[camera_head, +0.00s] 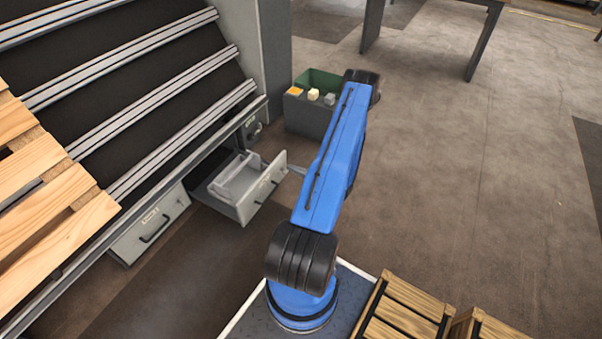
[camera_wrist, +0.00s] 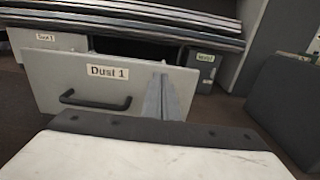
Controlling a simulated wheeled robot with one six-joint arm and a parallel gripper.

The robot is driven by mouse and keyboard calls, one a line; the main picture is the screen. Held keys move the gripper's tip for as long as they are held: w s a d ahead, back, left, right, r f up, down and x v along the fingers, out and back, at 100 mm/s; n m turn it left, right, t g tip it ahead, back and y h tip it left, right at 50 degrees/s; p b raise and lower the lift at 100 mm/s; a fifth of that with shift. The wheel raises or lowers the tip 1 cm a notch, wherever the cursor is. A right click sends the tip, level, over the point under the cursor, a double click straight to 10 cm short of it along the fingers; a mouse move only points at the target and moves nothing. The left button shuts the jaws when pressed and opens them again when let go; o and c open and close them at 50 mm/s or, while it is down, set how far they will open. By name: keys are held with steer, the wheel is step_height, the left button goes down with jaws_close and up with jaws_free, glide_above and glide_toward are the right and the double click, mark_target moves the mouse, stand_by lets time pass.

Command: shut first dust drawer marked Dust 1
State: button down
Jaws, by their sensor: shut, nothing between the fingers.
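The drawer marked Dust 1 (camera_wrist: 110,92) stands pulled out, its grey front facing the wrist camera. My gripper (camera_wrist: 161,82) is shut and empty, in front of the drawer front to the right of the label and handle. I cannot tell whether the fingertips touch the front. In the head view my arm hides most of the gripper.
A shut drawer (camera_head: 150,228) sits left of the open one and another shut drawer (camera_head: 253,130) to its right. A dark bin (camera_head: 306,117) with small blocks on top stands beyond. Wooden crates (camera_head: 403,315) are at the bottom right. The floor (camera_head: 480,190) to the right is clear.

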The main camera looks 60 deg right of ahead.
mark_target(277, 162)
steer(key=shift+w+a, duration=0.15)
steer(key=shift+w, duration=1.35)
steer(key=shift+w+a, duration=0.1)
steer(key=shift+w, duration=1.35)
steer(key=w+a, duration=0.2)
steer(key=w, duration=3.1)
steer(key=shift+a+r, duration=0.15)
steer(key=shift+a, duration=0.1)
steer(key=shift+w, duration=0.2)
steer(key=s+d, duration=0.1)
steer(key=s, duration=1.3)
steer(key=shift+s+f, duration=0.2)
steer(key=shift+s, duration=0.2)
